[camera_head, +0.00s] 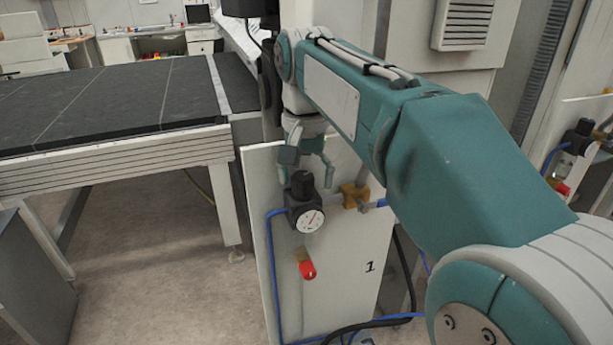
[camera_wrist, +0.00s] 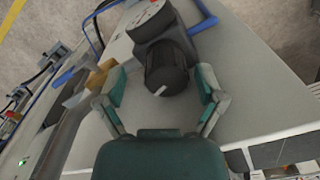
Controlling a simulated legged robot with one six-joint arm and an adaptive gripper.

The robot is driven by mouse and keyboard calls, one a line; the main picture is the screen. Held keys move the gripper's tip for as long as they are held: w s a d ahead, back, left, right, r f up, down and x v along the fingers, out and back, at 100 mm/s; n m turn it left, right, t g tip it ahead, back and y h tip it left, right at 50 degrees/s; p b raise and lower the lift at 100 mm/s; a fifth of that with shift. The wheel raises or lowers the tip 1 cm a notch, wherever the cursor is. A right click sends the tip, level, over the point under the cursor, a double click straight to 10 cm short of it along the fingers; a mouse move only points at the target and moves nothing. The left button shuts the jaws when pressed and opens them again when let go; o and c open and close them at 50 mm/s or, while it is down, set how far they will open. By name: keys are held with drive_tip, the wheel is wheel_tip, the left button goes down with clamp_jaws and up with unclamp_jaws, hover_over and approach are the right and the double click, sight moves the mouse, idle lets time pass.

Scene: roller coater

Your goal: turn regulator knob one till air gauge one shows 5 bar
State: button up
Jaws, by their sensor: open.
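The black regulator knob one (camera_head: 301,184) sits on top of the regulator on the white panel marked 1. It also shows in the wrist view (camera_wrist: 166,68), with a pale mark on its end. The round air gauge one (camera_head: 310,221) is just below the knob, and its white face is partly seen at the top of the wrist view (camera_wrist: 148,16). Its reading is too small to tell. My gripper (camera_head: 308,182) is open above the knob. In the wrist view my gripper's fingers (camera_wrist: 160,100) stand on both sides of the knob, apparently apart from it.
A red-handled valve (camera_head: 307,269) hangs below the gauge. A brass fitting (camera_head: 353,196) and blue hose (camera_head: 271,260) are on the panel (camera_head: 340,290). A dark-topped table (camera_head: 110,95) stands at left. A similar regulator (camera_head: 577,138) is at far right.

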drive_tip(key=shift+a, duration=0.35)
drive_tip(key=shift+c, duration=0.9)
drive_tip(key=shift+a, duration=0.25)
drive_tip(key=c, duration=0.9)
drive_tip(key=shift+d, duration=0.25)
drive_tip(key=shift+c, duration=0.3)
drive_tip(key=shift+d, duration=0.15)
drive_tip(key=shift+f, duration=0.1)
